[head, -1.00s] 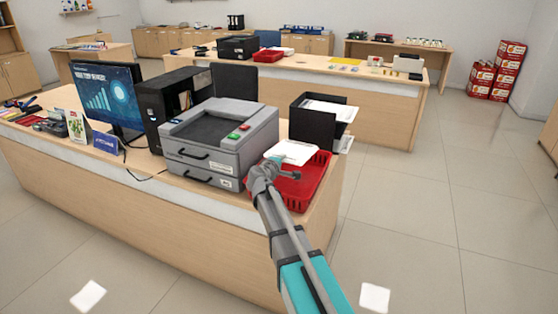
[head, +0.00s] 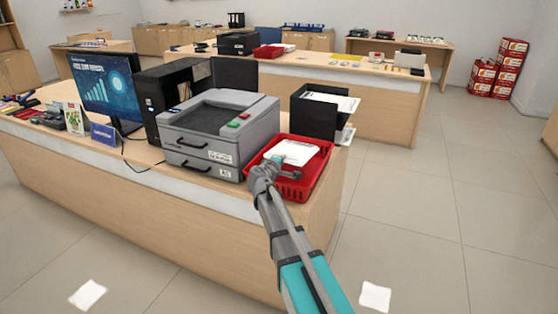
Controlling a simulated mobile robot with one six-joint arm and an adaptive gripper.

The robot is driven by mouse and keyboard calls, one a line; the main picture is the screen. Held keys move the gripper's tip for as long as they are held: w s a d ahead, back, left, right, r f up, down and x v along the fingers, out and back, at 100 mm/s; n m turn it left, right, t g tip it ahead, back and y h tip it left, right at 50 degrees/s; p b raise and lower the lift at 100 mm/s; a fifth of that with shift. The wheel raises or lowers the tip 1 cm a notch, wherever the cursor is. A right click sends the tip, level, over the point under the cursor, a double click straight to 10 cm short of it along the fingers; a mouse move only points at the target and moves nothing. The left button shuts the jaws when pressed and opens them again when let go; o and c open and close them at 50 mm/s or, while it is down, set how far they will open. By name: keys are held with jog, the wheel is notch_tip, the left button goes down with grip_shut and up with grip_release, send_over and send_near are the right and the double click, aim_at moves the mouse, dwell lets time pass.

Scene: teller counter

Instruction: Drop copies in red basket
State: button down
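The red basket (head: 318,172) stands at the right end of the near counter, beside the grey printer. The white copies (head: 293,152) show within the basket's outline, toward its back, with red rim around them. I cannot tell for sure whether they rest on its bottom. My gripper (head: 291,169) is over the basket's front left part, just in front of the copies. Its fingers are small and partly hidden by my wrist, so their opening and any contact with the paper are unclear.
The grey printer (head: 218,135) stands close on the left of the basket. A black document tray (head: 312,118) with papers stands behind it. A monitor (head: 106,93) and black computer tower (head: 160,105) are farther left. Open floor lies right of the counter.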

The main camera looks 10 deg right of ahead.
dwell(0.4)
jog(key=c, duration=0.7)
grip_release()
jog(key=shift+s, duration=0.2)
